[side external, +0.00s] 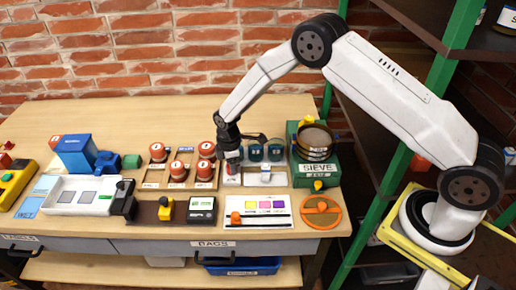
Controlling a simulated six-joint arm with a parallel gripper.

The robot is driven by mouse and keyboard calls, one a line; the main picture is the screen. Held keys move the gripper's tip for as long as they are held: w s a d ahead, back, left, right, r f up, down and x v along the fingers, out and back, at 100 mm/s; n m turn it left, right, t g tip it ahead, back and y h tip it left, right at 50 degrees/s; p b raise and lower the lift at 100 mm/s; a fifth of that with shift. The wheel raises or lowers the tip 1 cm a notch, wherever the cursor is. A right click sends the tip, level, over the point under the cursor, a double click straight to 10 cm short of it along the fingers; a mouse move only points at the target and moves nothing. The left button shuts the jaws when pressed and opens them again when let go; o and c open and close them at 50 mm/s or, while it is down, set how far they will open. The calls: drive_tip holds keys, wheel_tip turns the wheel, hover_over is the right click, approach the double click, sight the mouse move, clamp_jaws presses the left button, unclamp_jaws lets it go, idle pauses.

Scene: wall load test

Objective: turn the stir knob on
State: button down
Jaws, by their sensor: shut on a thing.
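My gripper (232,166) points down over the left end of a light-based unit at the middle of the bench. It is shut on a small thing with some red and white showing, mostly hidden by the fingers. I cannot tell whether this thing is the stir knob. Two teal cups (265,152) and a small white block (265,173) are just right of my gripper. No knob with a readable stir label shows.
The green sieve unit (303,181) with yellow knobs stands to the right. A wooden rack with red-lidded jars (157,151) is close on the left. A white panel with coloured squares (258,212) and an orange wheel (321,212) lie in front.

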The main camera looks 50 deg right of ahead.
drive_tip(key=m, duration=0.6)
drive_tip(key=shift+m, duration=0.3)
drive_tip(key=m, duration=0.6)
idle(0.3)
drive_tip(key=shift+c, duration=1.3)
unclamp_jaws()
drive_tip(key=shift+r, duration=3.95)
